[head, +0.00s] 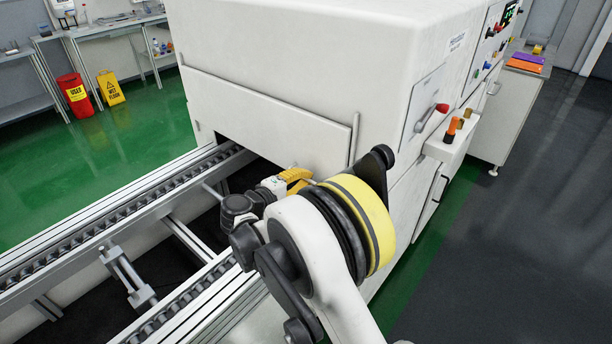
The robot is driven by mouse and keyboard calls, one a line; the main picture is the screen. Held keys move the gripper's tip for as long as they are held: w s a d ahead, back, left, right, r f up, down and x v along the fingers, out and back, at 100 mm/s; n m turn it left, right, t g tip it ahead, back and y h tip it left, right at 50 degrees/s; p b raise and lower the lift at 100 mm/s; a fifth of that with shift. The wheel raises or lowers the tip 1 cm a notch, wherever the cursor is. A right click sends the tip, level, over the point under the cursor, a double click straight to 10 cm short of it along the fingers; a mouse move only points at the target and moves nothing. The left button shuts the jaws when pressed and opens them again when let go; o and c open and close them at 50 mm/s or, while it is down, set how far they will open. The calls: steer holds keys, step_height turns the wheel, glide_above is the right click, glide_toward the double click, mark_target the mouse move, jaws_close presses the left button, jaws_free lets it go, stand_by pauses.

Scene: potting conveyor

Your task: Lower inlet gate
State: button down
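The inlet gate (262,112) is a wide white panel on the front of the large white machine, between two upright guides. Its lower edge stands above the conveyor, and a dark opening (236,158) shows beneath it. My gripper (291,179) is at the right part of the gate's lower edge, by a yellow piece. My arm's yellow-banded joint hides much of this spot. I cannot tell whether the fingers touch the gate or hold anything.
The conveyor (100,232) with two chain rails runs from the lower left into the opening. The machine's right side carries a red-knobbed lever (441,108) and orange-topped items (453,126) on a ledge. A red bin (75,97) and yellow floor sign (110,88) stand far left. Dark floor at right is clear.

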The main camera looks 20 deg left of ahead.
step_height(320, 180, down, 7)
steer(key=b, duration=0.2)
steer(key=shift+r+b, duration=0.1)
steer(key=shift+b, duration=0.3)
steer(key=shift+r, duration=0.15)
steer(key=c, duration=1.6)
jaws_free()
steer(key=shift+o, duration=0.2)
steer(key=v, duration=1.2)
